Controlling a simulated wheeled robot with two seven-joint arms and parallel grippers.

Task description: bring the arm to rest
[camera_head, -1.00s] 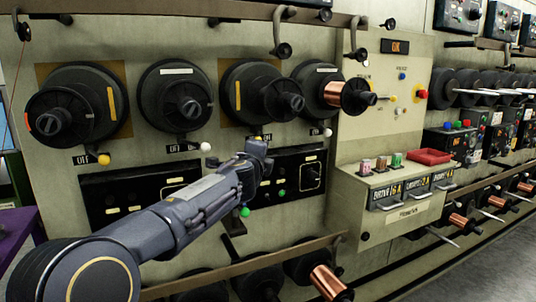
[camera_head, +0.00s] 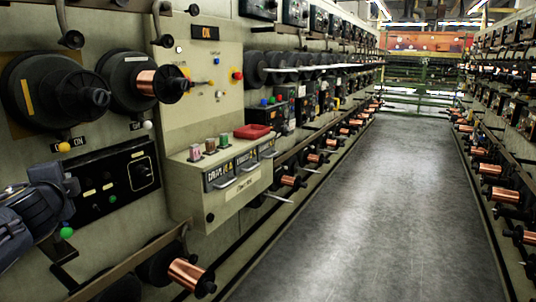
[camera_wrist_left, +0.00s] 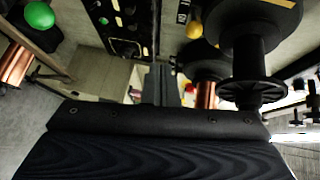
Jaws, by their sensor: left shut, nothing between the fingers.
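My left gripper (camera_head: 70,187) is at the left edge in the head view, in front of the machine's black control panel (camera_head: 115,185). Its dark fingers are shut and empty; they also show in the wrist view (camera_wrist_left: 160,85). A green knob (camera_head: 66,232) shows just below the gripper and appears again in the wrist view (camera_wrist_left: 38,15). Most of the left arm is cut off by the head view's edge. My right gripper is not in view.
Dark spool holders (camera_head: 45,95) and a copper spool (camera_head: 147,83) stick out above. A drawer box (camera_head: 200,190) with a red tray (camera_head: 252,131) juts out to the right. A lower rail (camera_head: 130,262) runs below. The grey aisle floor (camera_head: 360,200) is clear.

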